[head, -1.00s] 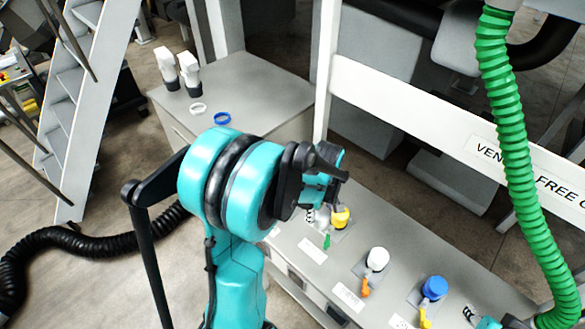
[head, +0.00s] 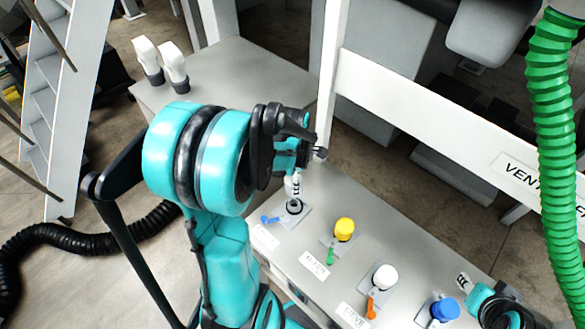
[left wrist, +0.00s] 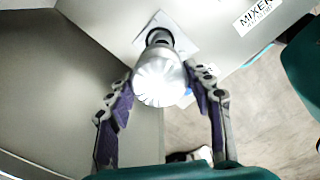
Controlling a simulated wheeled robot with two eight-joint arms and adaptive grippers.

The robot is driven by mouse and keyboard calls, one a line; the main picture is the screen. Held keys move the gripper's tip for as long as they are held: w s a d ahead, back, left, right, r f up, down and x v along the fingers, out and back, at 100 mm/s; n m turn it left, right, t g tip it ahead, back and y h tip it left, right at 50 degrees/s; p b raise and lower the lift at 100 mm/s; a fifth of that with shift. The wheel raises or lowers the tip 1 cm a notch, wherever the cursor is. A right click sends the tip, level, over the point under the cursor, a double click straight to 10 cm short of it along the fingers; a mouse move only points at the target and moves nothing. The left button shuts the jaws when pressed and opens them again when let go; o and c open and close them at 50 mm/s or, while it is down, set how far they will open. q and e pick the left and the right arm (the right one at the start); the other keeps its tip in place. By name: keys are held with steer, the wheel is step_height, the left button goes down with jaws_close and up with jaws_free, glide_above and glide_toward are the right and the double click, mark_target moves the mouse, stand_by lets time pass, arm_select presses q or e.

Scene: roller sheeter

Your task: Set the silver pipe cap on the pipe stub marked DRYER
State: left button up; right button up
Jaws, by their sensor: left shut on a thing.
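My left gripper (left wrist: 163,105) is shut on the silver pipe cap (left wrist: 158,85), a pale, fluted disc between the fingers in the left wrist view. Beyond the cap, a pipe stub (left wrist: 158,38) rises from a square white plate, partly covered by the cap. In the head view my left gripper (head: 303,170) is above the leftmost, uncapped stub (head: 294,206), which has a blue handle. No DRYER label is readable. My right gripper (head: 463,281) is at the lower right, its opening unclear.
Stubs with a yellow cap (head: 344,228), white cap (head: 384,276) and blue cap (head: 445,309) stand along the bench (head: 345,195). A MIXER label (left wrist: 262,12) shows in the left wrist view. A green hose (head: 555,130) hangs at the right.

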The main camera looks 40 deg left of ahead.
arm_select(q)
steer(key=shift+f, duration=0.2)
steer(key=f+b, duration=0.1)
steer(key=b, duration=0.5)
glide_above(293, 203)
step_height(293, 203, down, 6)
steer(key=shift+f, duration=0.15)
steer(key=shift+f+b, duration=0.3)
steer(key=shift+b, duration=0.3)
stand_by(0.5)
steer(key=shift+f+b, duration=0.5)
steer(key=shift+f, duration=0.05)
steer(key=shift+f, duration=0.1)
steer(key=shift+f+b, duration=0.6)
steer(key=shift+b, duration=0.05)
